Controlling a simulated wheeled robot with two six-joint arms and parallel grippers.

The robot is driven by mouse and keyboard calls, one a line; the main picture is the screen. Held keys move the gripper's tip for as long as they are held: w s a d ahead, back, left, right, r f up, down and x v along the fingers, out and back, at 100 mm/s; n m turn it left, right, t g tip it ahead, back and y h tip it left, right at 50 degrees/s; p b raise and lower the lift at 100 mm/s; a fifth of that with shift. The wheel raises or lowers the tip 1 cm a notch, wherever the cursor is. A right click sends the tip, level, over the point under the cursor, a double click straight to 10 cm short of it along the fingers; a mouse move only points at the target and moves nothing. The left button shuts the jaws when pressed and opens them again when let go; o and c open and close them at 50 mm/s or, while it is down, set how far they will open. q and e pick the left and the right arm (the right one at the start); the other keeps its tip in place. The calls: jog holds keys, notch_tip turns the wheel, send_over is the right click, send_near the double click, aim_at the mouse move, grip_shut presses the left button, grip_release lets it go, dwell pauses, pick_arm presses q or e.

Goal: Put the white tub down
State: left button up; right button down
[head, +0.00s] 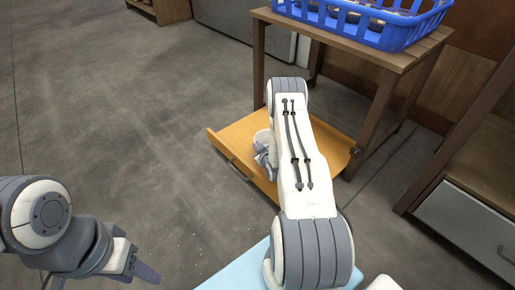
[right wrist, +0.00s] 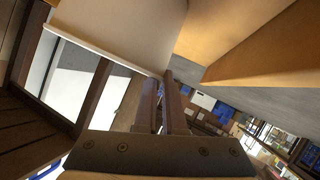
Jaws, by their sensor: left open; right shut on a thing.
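The white tub (right wrist: 125,25) fills the upper part of the right wrist view. My right gripper (right wrist: 162,95) is shut on its rim. In the head view my right arm hides most of the tub; a small pale piece (head: 262,138), likely the tub, shows beside the wrist, over or on the orange-brown wooden board (head: 232,135). Whether the tub touches the board cannot be told. My left gripper (head: 138,264) is open and empty at the lower left, over the floor.
A wooden table (head: 345,45) carrying a blue basket (head: 375,28) with dark contents stands behind the board. A wooden cabinet with a grey drawer (head: 465,225) is at the right. A light-blue surface (head: 232,280) shows at the bottom. The grey floor at the left is clear.

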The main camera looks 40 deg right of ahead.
jog(key=c, duration=1)
grip_release()
jog(key=shift+f, duration=0.1)
